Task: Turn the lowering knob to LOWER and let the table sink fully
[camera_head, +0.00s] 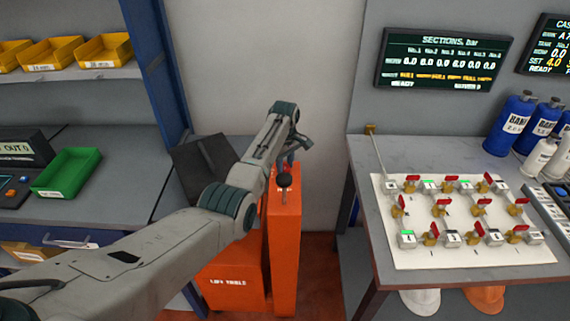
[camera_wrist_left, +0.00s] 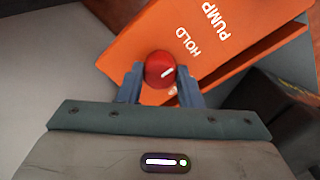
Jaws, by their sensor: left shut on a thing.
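The orange lift table (camera_head: 228,262) stands between the shelf and the bench, with "LIFT TABLE" on its front. Its tall orange post (camera_head: 285,235) carries a dark ball-topped lever (camera_head: 284,180). In the left wrist view, the red lowering knob (camera_wrist_left: 159,70) sits on the orange panel (camera_wrist_left: 222,45) marked "HOLD" and "PUMP". No LOWER label is visible. My left gripper (camera_wrist_left: 160,78) is shut on the red knob, one finger on each side. In the head view my left gripper (camera_head: 298,143) is above the post; the knob is not clear there.
A dark slanted panel (camera_head: 203,165) is left of my arm. On the right, a grey bench (camera_head: 385,150) carries a white valve board (camera_head: 400,255) with red-handled valves and blue bottles (camera_head: 510,125). On the left, a green bin (camera_head: 67,172) sits on a counter.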

